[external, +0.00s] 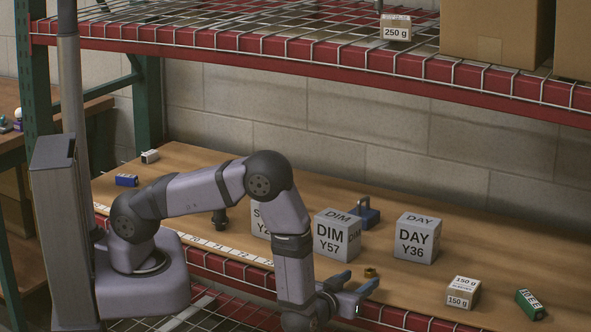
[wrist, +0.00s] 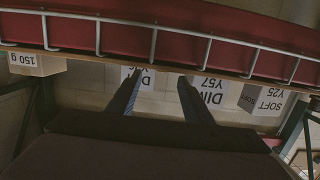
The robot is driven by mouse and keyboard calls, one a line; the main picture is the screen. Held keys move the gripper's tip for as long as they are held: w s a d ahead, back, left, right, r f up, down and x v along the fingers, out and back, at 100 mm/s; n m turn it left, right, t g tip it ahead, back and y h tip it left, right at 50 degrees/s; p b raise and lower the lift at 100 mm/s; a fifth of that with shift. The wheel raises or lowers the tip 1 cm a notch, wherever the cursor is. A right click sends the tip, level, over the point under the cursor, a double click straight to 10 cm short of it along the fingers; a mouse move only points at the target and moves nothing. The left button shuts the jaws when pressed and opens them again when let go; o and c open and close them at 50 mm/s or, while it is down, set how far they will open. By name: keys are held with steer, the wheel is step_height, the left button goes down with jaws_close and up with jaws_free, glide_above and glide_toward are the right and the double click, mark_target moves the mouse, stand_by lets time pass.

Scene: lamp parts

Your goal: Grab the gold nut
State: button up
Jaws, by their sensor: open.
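A small gold nut (external: 370,273) lies on the wooden shelf board near its front edge, in front of the DIM and DAY cubes. My gripper (external: 359,281) is open, with its two blue-tipped fingers spread just in front of and to the left of the nut in the external view. Nothing shows between the fingers. In the wrist view my gripper (wrist: 160,79) reaches toward the red beam, the fingers apart. I cannot make out the nut in that view.
The DIM Y57 cube (external: 332,241), DAY Y36 cube (external: 414,243) and partly hidden SOFT Y25 cube (wrist: 261,99) stand nearby. A blue object (external: 370,216) is behind. A 150 g box (external: 462,294) and green block (external: 530,304) lie right. The red beam (wrist: 170,40) edges the shelf.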

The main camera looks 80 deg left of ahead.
mark_target(372, 270)
steer(key=shift+p+x, duration=0.4)
steer(key=shift+x, duration=2.15)
steer(key=shift+s+a+r, duration=0.1)
steer(key=shift+s, duration=0.05)
steer(key=shift+c, duration=0.7)
steer(key=c, duration=1)
